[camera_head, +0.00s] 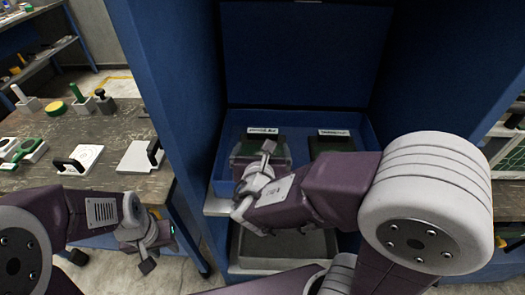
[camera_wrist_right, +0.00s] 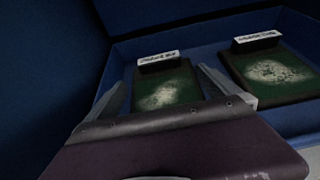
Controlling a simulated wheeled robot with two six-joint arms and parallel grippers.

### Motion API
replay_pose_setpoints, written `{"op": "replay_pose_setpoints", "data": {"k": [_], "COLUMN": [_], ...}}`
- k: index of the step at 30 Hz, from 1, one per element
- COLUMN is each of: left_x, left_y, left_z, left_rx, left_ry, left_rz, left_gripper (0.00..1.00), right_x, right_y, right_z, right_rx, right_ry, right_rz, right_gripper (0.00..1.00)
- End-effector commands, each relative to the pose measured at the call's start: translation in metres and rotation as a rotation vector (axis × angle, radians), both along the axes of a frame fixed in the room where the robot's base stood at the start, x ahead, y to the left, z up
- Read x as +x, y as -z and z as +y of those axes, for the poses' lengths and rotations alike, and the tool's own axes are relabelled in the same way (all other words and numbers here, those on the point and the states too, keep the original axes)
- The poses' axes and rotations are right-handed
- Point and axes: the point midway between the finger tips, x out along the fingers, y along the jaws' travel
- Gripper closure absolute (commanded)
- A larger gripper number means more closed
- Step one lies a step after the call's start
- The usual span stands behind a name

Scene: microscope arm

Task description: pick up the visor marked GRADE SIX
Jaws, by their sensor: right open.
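Two dark green plates with pale worn patches, each with a black block and a white label at its far edge, lie side by side in a blue tray (camera_head: 355,119). The left plate (camera_wrist_right: 165,92) and the right plate (camera_wrist_right: 272,72) both show in the wrist view. Their labels are too blurred to read surely. My right gripper (camera_wrist_right: 160,88) is open, its fingers on either side of the left plate in the picture; contact cannot be told. In the head view it partly covers the left plate (camera_head: 245,149). My left gripper (camera_head: 143,252) hangs low at the left, its fingers unclear.
Blue cabinet walls (camera_head: 186,90) stand close on both sides of the tray. A grey lower shelf (camera_head: 285,246) is beneath it. A workbench (camera_head: 118,122) at the left holds white blocks with dark handles, green pieces and a yellow disc (camera_head: 56,108).

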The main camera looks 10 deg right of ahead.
Motion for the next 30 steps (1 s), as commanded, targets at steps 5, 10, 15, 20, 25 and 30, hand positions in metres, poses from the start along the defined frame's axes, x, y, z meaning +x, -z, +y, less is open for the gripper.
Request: {"op": "replay_pose_setpoints", "data": {"k": [5, 10, 15, 20, 25, 30], "left_x": [0.0, 0.0, 0.0, 0.0, 0.0, 0.0], "left_y": [-0.005, -0.015, -0.008, -0.008, -0.005, -0.003], "left_z": [0.0, 0.0, 0.0, 0.0, 0.0, 0.0], "left_rx": [0.0, 0.0, 0.0, 0.0, 0.0, 0.0], "left_ry": [0.0, 0.0, 0.0, 0.0, 0.0, 0.0], "left_rz": [0.0, -0.002, 0.0, 0.0, 0.0, 0.0], "left_gripper": [0.64, 0.64, 0.64, 0.64, 0.64, 0.64], "right_x": [0.003, 0.028, 0.055, 0.061, 0.081, 0.104], "right_y": [-0.001, 0.014, 0.026, 0.027, 0.039, 0.047], "right_z": [-0.001, -0.01, -0.017, -0.017, -0.023, -0.028], "right_rx": [-0.002, -0.002, 0.0, 0.001, 0.0, 0.001], "right_ry": [0.003, 0.007, 0.005, 0.001, 0.006, 0.004], "right_rz": [0.001, 0.004, 0.002, 0.001, 0.003, 0.001], "right_gripper": [0.0, 0.0, 0.0, 0.0, 0.0, 0.0]}}
